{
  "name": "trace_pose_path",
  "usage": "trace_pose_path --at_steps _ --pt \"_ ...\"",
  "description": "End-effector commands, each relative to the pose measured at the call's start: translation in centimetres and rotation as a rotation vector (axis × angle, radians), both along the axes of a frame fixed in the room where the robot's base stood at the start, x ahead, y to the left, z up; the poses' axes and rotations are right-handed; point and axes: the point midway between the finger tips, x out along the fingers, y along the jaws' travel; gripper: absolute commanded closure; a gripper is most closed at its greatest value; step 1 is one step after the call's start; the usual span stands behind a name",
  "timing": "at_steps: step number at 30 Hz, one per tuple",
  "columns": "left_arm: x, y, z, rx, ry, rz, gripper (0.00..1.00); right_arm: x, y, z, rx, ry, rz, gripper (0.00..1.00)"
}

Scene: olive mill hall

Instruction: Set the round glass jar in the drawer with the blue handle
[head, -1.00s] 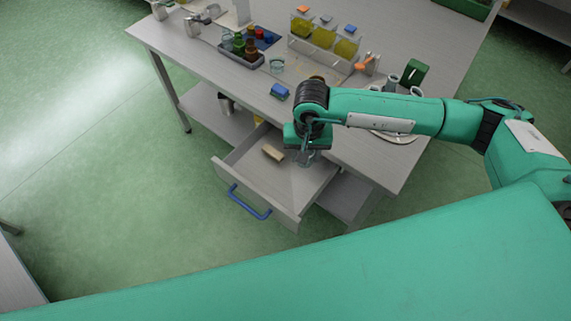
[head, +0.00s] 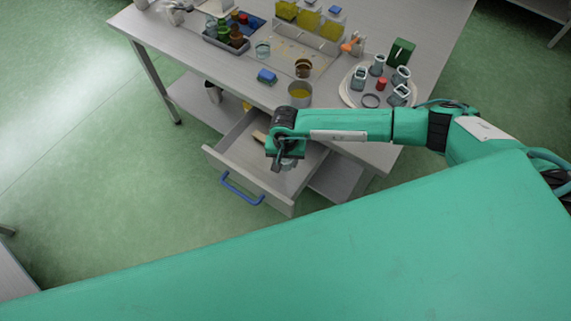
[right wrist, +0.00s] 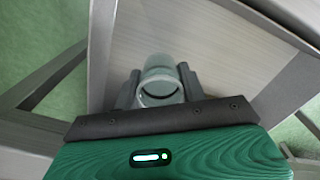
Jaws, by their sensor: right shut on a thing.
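The drawer (head: 247,178) with the blue handle (head: 242,190) is pulled out from under the table. My right gripper (head: 285,162) is over the open drawer, towards its front and right side. In the right wrist view it is shut on the round glass jar (right wrist: 160,80), which is clear and sits between the two fingers. Behind the jar is the pale drawer floor (right wrist: 215,45). I cannot tell whether the jar touches that floor. In the head view the gripper hides most of the jar. My left gripper is not in view.
A small wooden block (head: 259,136) lies in the drawer, partly behind my gripper.

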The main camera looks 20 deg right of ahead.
Motion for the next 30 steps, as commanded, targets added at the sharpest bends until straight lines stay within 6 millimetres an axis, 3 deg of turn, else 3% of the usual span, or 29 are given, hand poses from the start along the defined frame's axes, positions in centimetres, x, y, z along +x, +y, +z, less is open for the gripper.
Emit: trace_pose_path --at_steps 10,23,24,27,30 --pt "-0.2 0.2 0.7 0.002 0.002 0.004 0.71 0.0 0.1 -3.8 -0.001 0.000 0.001 0.85" --pt "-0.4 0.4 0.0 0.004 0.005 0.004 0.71 0.0 0.0 -4.7 0.000 -0.001 0.001 0.85" --pt "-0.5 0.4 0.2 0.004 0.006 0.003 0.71 0.0 0.0 -4.5 0.000 -0.001 0.001 0.53" --pt "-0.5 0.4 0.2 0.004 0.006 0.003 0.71 0.0 0.0 -4.5 0.000 -0.001 0.001 0.37" --pt "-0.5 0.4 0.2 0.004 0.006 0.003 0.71 0.0 0.0 -4.5 0.000 -0.001 0.001 0.37"
